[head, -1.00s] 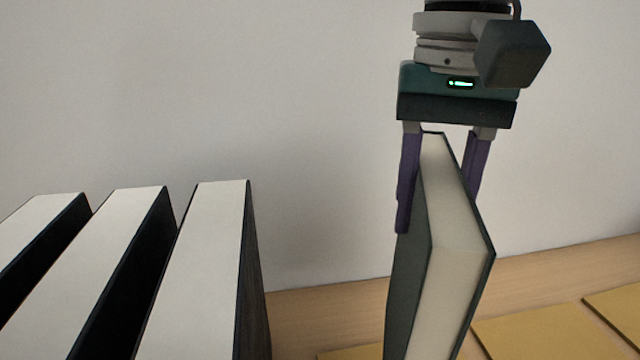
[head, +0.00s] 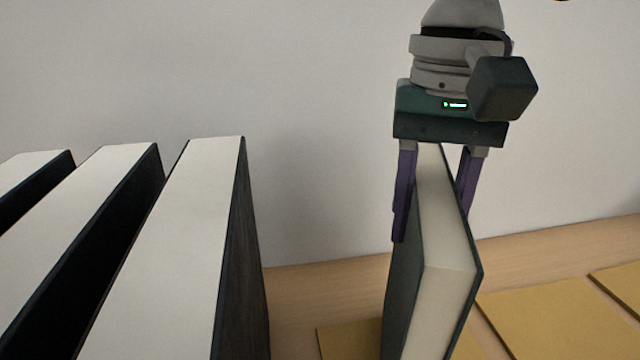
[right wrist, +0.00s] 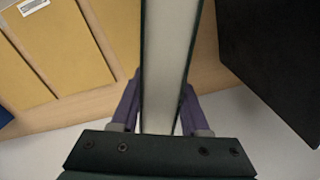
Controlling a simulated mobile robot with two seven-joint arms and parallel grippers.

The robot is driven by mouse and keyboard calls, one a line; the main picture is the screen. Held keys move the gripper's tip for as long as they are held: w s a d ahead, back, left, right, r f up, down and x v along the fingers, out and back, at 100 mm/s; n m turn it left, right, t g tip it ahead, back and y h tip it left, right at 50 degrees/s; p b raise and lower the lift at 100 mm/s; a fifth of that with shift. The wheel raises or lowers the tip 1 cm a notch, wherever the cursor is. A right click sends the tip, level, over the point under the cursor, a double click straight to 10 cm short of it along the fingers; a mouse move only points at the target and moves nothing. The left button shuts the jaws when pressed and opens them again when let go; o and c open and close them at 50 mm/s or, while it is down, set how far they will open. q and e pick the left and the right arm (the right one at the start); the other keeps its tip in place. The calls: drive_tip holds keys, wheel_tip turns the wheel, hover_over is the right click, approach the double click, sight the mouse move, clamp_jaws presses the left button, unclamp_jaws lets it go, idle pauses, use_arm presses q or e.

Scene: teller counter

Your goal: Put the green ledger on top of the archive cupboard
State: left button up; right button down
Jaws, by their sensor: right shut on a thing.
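The green ledger (head: 447,262) stands upright in the head view, with dark green covers and cream page edges. My right gripper (head: 431,222) comes down from above with its purple fingers on either side of it and is shut on it. In the right wrist view the ledger (right wrist: 168,60) runs between the fingers of the gripper (right wrist: 157,105). The ledger's lower end is cut off by the head view's bottom edge, so I cannot tell whether it touches the surface. I cannot identify the archive cupboard in these frames. My left gripper is not in view.
Several dark-covered books or binders (head: 185,230) stand upright at the left, with a gap between them and the ledger. Flat yellow folders (head: 555,315) lie on the wooden surface (head: 345,275) at the right. A plain wall (head: 310,120) is behind.

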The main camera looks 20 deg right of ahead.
drive_tip(key=shift+f, duration=0.1)
idle(0.3)
drive_tip(key=shift+c, duration=1.6)
unclamp_jaws()
drive_tip(key=shift+f, duration=0.1)
